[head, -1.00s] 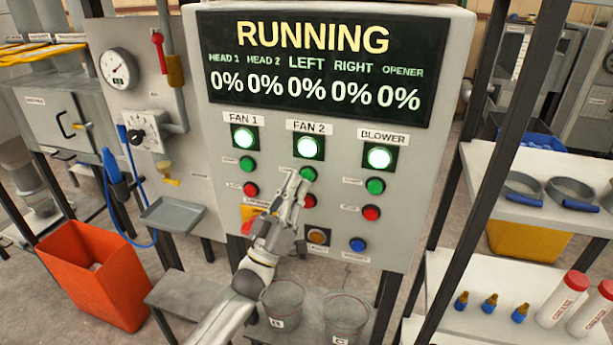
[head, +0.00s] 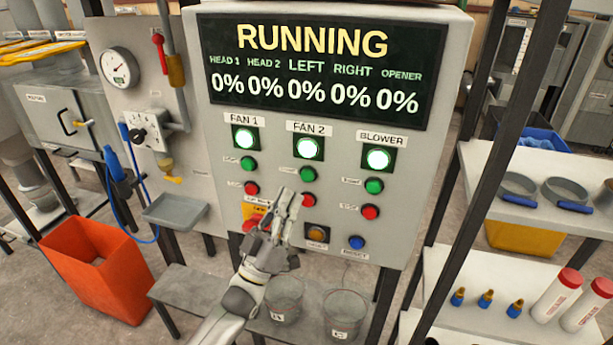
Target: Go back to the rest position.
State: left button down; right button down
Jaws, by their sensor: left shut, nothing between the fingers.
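My left gripper (head: 288,203) is in front of the lower middle of the grey control panel (head: 215,130). Its fingers point up and are closed together with nothing between them. The fingertips are below the green FAN 2 button (head: 307,174) and just left of the red FAN 2 button (head: 309,200). The gripper partly covers the yellow and red switch (head: 254,217). I cannot tell whether the fingers touch the panel. The display (head: 318,70) reads RUNNING with every value at 0%. The FAN 1, FAN 2 and BLOWER lamps are lit. My right gripper is not in view.
An orange bin (head: 98,275) stands on the floor at left.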

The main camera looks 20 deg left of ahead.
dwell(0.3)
pick_arm(q)
notch_tip(320, 180, down, 32)
jog(key=a+f+g+y+b, duration=0.1)
jog(key=a+g+y+b, duration=0.1)
jog(key=g+y, duration=0.5)
jog(key=s+a+f+g+b, duration=0.1)
jog(key=s+f+g, duration=0.3)
jog(key=s+f, duration=0.5)
jog(key=s+a+f+g+b, duration=0.1)
jog(key=s+f+g, duration=0.3)
jog(key=f, duration=0.9)
jog(key=s+f+g, duration=0.3)
jog(key=s+f, duration=0.3)
jog(key=s, duration=0.6)
jog(key=s+a+f+m+g+y+b, duration=0.1)
jog(key=s+f+g, duration=0.2)
jog(key=s, duration=0.9)
jog(key=s+f+m+g+y, duration=0.1)
jog(key=s+f+g, duration=0.2)
jog(key=s+f, duration=0.6)
jog(key=s, duration=0.2)
jog(key=shift+s+a, duration=0.15)
jog(key=shift+s, duration=0.25)
jog(key=shift+w, duration=0.1)
